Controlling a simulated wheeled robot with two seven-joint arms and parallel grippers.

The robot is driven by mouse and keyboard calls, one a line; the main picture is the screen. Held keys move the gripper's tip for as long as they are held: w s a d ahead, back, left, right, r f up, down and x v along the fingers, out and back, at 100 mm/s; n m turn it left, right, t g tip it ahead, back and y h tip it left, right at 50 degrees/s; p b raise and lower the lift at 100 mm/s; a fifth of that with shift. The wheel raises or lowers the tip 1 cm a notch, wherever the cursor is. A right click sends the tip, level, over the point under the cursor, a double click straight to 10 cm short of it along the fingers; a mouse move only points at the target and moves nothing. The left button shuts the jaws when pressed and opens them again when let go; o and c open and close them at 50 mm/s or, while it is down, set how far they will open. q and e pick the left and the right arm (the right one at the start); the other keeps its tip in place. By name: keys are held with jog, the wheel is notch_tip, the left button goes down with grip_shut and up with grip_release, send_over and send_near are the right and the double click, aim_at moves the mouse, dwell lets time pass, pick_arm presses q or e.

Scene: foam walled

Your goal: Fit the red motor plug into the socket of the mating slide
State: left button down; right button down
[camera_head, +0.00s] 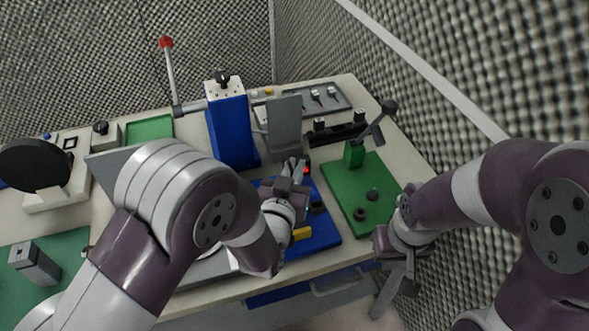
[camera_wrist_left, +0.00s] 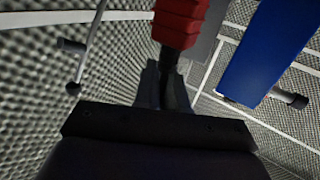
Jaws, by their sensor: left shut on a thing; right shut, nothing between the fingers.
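The red motor plug (camera_wrist_left: 181,22) shows large at the top of the left wrist view, at the fingers of my left gripper (camera_wrist_left: 166,85). In the head view only a small red spot of the plug (camera_head: 306,170) shows beside my left gripper (camera_head: 297,168), which is shut on it above the blue base plate (camera_head: 322,232). Small dark blocks and a yellow piece (camera_head: 302,234) sit on that plate. My left arm hides part of it, and I cannot make out the slide's socket. My right gripper (camera_head: 384,300) is shut and empty, low beyond the bench's front edge.
A tall blue block (camera_head: 231,130) and a grey upright panel (camera_head: 285,122) stand behind the left gripper. A green plate (camera_head: 364,205) with a black-handled clamp (camera_head: 377,132) lies to the right. A red-knobbed lever (camera_head: 170,70) rises at the back left. Foam walls enclose the bench.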

dwell(0.8)
pick_arm(q)
jog(key=shift+f+b, duration=1.5)
jog(key=shift+b, duration=0.15)
jog(key=c, duration=1.1)
grip_release()
jog(key=shift+r, duration=0.1)
jog(key=v, duration=1.2)
jog(key=shift+s+b, duration=0.35)
